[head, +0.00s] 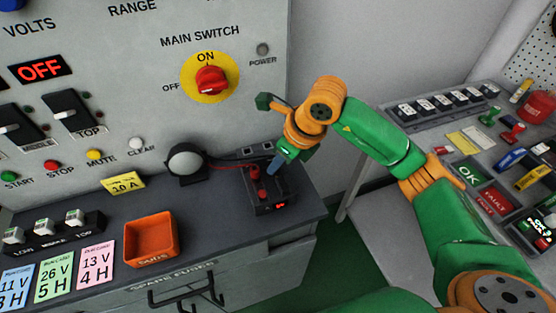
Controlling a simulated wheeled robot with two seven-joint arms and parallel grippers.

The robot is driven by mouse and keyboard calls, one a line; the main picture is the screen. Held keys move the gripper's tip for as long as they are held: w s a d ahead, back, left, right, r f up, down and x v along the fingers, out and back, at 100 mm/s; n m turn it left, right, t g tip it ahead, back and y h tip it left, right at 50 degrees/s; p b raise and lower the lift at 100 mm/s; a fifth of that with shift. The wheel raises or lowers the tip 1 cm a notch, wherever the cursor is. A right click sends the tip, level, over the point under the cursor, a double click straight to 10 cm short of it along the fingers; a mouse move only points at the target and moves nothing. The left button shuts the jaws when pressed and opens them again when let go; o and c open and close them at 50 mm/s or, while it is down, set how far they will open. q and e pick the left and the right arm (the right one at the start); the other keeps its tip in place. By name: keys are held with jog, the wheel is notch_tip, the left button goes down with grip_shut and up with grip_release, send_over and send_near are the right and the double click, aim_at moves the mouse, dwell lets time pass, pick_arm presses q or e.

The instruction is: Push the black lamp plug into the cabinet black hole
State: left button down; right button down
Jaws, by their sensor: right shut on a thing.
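The lamp (187,163), with a round pale face and a black housing, stands on the counter against the cabinet (120,120). A red lead runs right from it to a red plug (254,172) above a small dark box (275,200) with red posts and a lit red display. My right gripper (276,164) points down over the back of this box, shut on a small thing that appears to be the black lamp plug. The plug is mostly hidden at the fingertips, and I cannot tell whether it touches a hole. The black hole cannot be made out. My left gripper is out of view.
An orange bin (152,238) and a yellow label (123,183) are left on the counter. The red main switch (212,80) is on the panel above. A side bench (470,150) with stamps and cards stands right, across a floor gap.

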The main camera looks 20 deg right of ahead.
jog(key=shift+f+b, duration=0.35)
jog(key=shift+b, duration=0.15)
dwell(0.4)
jog(key=c, duration=0.7)
grip_release()
jog(key=shift+o, duration=0.2)
jog(key=shift+s+r, duration=0.1)
jog(key=shift+c, duration=0.4)
jog(key=o, duration=0.4)
jog(key=shift+a, duration=0.1)
jog(key=shift+r, duration=0.1)
